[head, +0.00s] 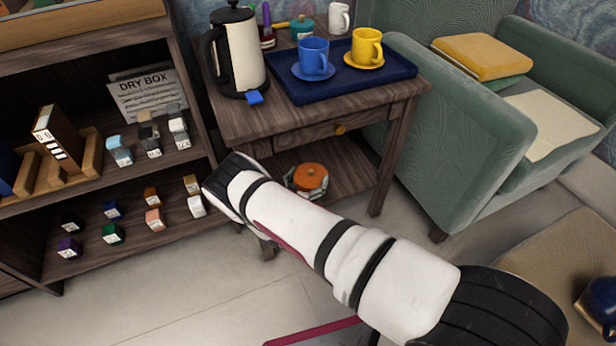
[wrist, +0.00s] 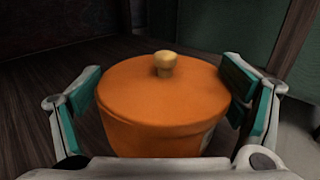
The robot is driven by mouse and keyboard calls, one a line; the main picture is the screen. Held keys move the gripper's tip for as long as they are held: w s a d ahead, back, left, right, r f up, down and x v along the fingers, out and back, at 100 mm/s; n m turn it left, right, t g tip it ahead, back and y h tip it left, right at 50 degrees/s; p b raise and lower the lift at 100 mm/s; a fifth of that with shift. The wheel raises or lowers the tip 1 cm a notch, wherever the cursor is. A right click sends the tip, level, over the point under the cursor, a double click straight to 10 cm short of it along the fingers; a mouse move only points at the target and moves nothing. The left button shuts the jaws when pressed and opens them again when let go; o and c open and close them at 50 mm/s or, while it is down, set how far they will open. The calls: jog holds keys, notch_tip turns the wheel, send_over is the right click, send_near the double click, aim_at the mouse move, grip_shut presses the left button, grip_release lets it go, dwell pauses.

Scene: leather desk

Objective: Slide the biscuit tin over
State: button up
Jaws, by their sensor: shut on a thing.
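The biscuit tin (wrist: 160,95) is round and orange, with a flat lid and a pale knob. In the wrist view it stands upright between the two teal-padded fingers of my gripper (wrist: 162,88), which is shut on its sides. In the head view the tin (head: 311,177) sits on the lower shelf of the small side table, partly hidden by my gripper and arm. The tin's base is hidden in the wrist view.
The side table (head: 235,120) has a drawer above the shelf and legs either side. On top are a kettle (head: 240,55) and a blue tray (head: 390,85) with two mugs. A bookcase stands left, a green armchair (head: 440,150) right.

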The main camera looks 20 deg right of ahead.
jog(key=o, duration=1)
jog(key=shift+o, duration=0.2)
jog(key=v, duration=1.2)
jog(key=shift+s, duration=0.1)
